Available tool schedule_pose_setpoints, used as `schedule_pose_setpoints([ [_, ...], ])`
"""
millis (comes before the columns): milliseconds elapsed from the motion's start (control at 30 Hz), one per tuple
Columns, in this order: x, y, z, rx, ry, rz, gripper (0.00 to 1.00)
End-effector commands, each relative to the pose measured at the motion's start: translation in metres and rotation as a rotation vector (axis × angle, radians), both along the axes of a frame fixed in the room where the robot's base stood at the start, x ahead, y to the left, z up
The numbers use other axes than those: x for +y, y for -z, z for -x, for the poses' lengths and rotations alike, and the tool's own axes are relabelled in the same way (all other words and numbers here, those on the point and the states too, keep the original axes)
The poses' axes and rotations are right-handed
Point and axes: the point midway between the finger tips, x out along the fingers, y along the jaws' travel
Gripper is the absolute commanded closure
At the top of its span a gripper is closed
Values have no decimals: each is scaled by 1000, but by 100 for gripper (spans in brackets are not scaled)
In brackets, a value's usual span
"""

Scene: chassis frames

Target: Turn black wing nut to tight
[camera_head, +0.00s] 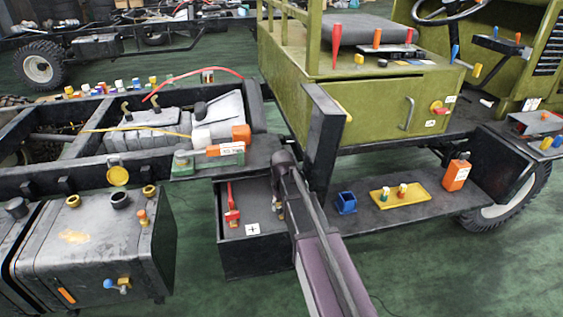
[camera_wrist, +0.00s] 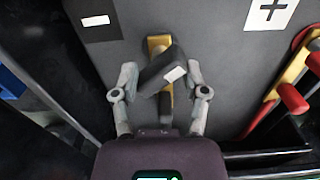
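The black wing nut (camera_wrist: 155,76) shows in the wrist view, on a brass-coloured fitting (camera_wrist: 158,43) on a dark grey surface. It lies at a slant and has a small white patch on one wing. My gripper (camera_wrist: 161,72) has its two fingers apart, one on each side of the wing nut. I cannot tell whether either fingertip touches it. In the head view, my purple arm reaches to the dark box (camera_head: 262,257), and my gripper and the wing nut cannot be made out clearly there.
A red-handled part (camera_wrist: 290,98) stands to the right in the wrist view, near a white plus label (camera_wrist: 270,12). A white minus label (camera_wrist: 96,20) is at upper left. The head view shows a blue container (camera_head: 346,203) and yellow tray (camera_head: 382,198) on the side step.

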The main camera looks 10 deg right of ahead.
Motion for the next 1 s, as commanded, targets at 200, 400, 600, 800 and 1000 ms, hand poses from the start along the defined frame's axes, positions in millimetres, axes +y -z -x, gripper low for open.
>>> schedule_pose_setpoints([
  [200,0,0,1,1,-146,0,43],
  [400,0,0,1,1,-282,0,43],
  [600,0,-12,1,1,-364,0,43],
  [800,0,-30,0,1,-361,0,43],
  [1000,0,-46,0,1,-360,0,43],
])
